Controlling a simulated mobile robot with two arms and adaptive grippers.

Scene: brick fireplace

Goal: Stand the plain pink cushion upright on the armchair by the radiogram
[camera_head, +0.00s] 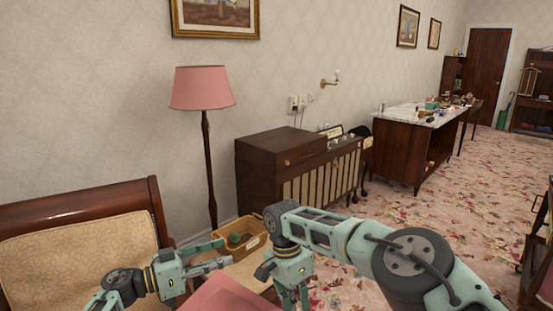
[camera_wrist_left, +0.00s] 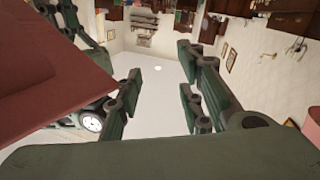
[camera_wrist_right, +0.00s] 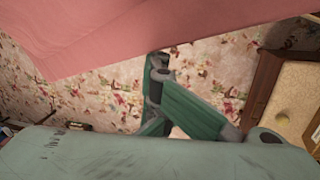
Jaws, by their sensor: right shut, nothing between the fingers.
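The plain pink cushion (camera_head: 225,296) shows at the bottom of the head view, between my two grippers; its lower part is cut off. It also fills the left of the left wrist view (camera_wrist_left: 45,70) and the top of the right wrist view (camera_wrist_right: 170,35). My left gripper (camera_head: 222,254) is open and empty, just above the cushion. My right gripper (camera_head: 293,296) is shut with nothing in it, just right of the cushion; I cannot tell whether it touches. The armchair (camera_head: 80,245), cream with a wooden frame, is at left. The radiogram (camera_head: 270,165) stands beyond.
A floor lamp with a pink shade (camera_head: 203,88) stands between armchair and radiogram. A wooden box (camera_head: 258,243) with a green item is behind my left gripper. A marble-topped cabinet (camera_head: 400,150) with small items stands farther back. Flowered carpet (camera_head: 440,200) is open at right.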

